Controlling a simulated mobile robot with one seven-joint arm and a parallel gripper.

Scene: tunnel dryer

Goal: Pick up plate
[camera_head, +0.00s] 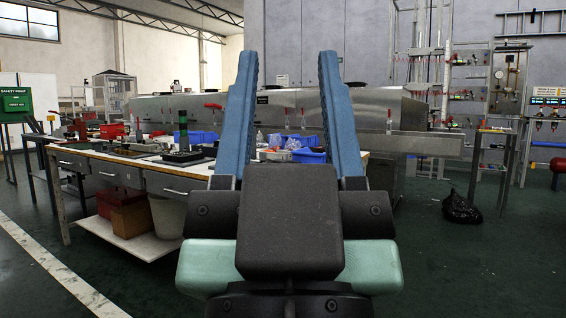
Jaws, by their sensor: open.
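My gripper (288,62) is in the middle of the picture. Its two long blue fingers point up and away from me, wide apart, with nothing held between them. I cannot make out a plate for certain. The workbench (197,171) stands beyond my gripper, with a pale top crowded with small items. Flat dark things (118,149) lie on its left part, too small to identify. The gripper body and fingers hide part of the bench's right end.
Blue bins (308,156) stand on the bench. A long metal dryer (375,104) runs behind it. Boxes (131,216) sit on the lower shelf. A black bag (461,207) lies on the floor at right, near a tall stand (506,180). The green floor (440,270) at front right is clear.

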